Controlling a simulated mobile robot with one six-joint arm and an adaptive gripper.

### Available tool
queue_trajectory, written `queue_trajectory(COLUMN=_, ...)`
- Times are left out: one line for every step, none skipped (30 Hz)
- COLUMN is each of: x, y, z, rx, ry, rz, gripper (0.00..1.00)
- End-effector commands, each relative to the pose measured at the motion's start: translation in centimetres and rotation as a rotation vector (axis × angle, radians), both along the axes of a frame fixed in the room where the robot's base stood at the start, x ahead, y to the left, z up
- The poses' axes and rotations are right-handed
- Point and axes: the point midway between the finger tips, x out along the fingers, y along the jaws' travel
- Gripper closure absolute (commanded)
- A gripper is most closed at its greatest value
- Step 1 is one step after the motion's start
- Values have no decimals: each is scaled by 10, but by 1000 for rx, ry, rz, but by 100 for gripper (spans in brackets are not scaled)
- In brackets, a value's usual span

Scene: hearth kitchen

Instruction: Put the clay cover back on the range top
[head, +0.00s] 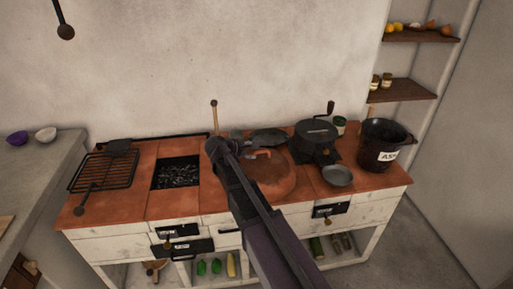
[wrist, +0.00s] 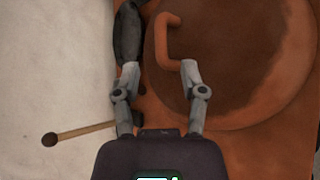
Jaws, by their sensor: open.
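The clay cover (head: 272,182) is a round, reddish-brown lid with a sooty patch and an orange loop handle (head: 263,152). It lies on the terracotta range top (head: 215,203), right of a square opening (head: 170,182) showing dark coals. My arm crosses in front and hides part of the cover. In the wrist view the cover (wrist: 235,65) fills the right side. My gripper (wrist: 158,68) is open and empty. The handle (wrist: 163,40) shows just beyond and between the fingertips, its lower end overlapping the right finger; contact cannot be told.
A dark pan (head: 269,137) lies behind the cover. A grill rack (head: 104,171) lies at left. A wooden-handled tool (head: 214,115) stands near the wall.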

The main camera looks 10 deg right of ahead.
Motion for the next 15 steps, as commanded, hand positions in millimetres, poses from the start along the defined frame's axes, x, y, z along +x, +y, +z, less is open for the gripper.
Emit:
queue_trajectory(x=-5, y=6, z=9, rx=1, ry=0, rz=2, gripper=46)
queue_trajectory(x=-7, y=9, z=11, rx=0, ry=0, rz=2, gripper=46)
queue_trajectory(x=-10, y=12, z=14, rx=0, ry=0, rz=2, gripper=46)
queue_trajectory(x=-12, y=15, z=16, rx=0, ry=0, rz=2, gripper=46)
queue_trajectory(x=-13, y=18, z=17, rx=-1, ry=1, rz=2, gripper=46)
queue_trajectory(x=-15, y=21, z=19, rx=-1, ry=1, rz=2, gripper=46)
queue_trajectory(x=-17, y=23, z=21, rx=-1, ry=1, rz=2, gripper=46)
queue_trajectory(x=-18, y=25, z=22, rx=0, ry=0, rz=2, gripper=46)
queue_trajectory(x=-19, y=27, z=23, rx=0, ry=0, rz=2, gripper=46)
queue_trajectory(x=-21, y=29, z=24, rx=0, ry=0, rz=2, gripper=46)
queue_trajectory(x=-21, y=30, z=25, rx=0, ry=-1, rz=1, gripper=46)
queue_trajectory(x=-22, y=31, z=26, rx=0, ry=-1, rz=1, gripper=46)
queue_trajectory(x=-23, y=32, z=26, rx=1, ry=0, rz=1, gripper=46)
queue_trajectory(x=-23, y=33, z=26, rx=1, ry=0, rz=1, gripper=46)
queue_trajectory(x=-24, y=34, z=27, rx=1, ry=0, rz=1, gripper=46)
